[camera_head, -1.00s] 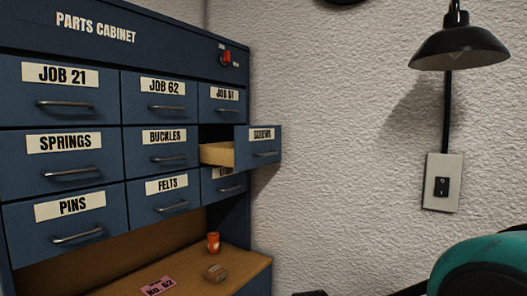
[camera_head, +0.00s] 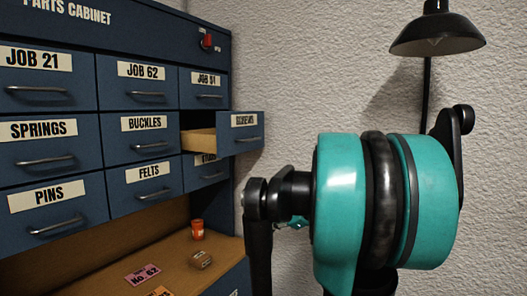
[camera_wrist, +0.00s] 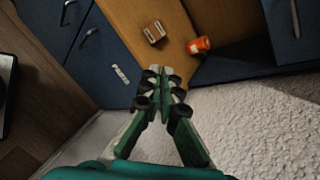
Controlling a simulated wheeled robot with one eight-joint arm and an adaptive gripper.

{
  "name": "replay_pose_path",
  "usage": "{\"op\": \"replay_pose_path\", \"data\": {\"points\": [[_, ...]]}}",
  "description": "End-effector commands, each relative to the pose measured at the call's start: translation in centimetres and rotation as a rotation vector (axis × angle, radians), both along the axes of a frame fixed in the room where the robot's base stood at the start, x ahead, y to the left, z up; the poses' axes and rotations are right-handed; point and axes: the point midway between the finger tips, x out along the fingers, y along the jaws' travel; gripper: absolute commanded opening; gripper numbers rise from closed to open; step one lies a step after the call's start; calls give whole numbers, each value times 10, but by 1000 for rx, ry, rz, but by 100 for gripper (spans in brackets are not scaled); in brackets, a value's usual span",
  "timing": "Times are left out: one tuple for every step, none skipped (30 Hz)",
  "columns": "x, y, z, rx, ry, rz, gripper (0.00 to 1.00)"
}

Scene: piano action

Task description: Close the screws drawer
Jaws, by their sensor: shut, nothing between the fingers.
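The screws drawer (camera_head: 241,136) is the right-hand drawer of the middle row in the blue parts cabinet. It stands pulled out, its pale wooden side (camera_head: 199,141) showing and its labelled blue front well forward of its neighbours. My gripper (camera_wrist: 164,72) shows in the wrist view, its green and black fingers together and holding nothing. It points toward the cabinet's wooden ledge. In the head view my teal arm stands to the right of the drawer, apart from it in the picture. I cannot tell which drawer the blue front at the wrist view's top right is.
An orange cup (camera_head: 197,229) and a small brownish block (camera_head: 201,259) sit on the wooden ledge (camera_head: 180,254) below the drawers, with a pink card (camera_head: 142,274). A black lamp (camera_head: 436,36) hangs on the white wall at right. The other drawers look shut.

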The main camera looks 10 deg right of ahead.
Motion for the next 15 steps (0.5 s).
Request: {"op": "replay_pose_path", "data": {"points": [[17, -20, 36, 133, 25, -84, 0], [25, -31, 58, 219, 41, -127, 0], [34, -45, 86, 329, 61, -177, 0], [40, -56, 106, 408, 75, -208, 0], [44, -66, 126, 481, 88, -234, 0], [49, -80, 149, 571, 102, -264, 0], [52, -90, 165, 630, 111, -280, 0], [53, -99, 180, 684, 120, -293, 0], [55, -109, 196, 746, 129, -306, 0], [55, -116, 207, 784, 135, -314, 0], [56, -121, 215, 815, 139, -318, 0], [56, -126, 224, 848, 143, -322, 0], [56, -129, 228, 867, 147, -324, 0], [56, -131, 232, 880, 148, -325, 0], [57, -131, 235, 889, 151, -325, 0]]}}
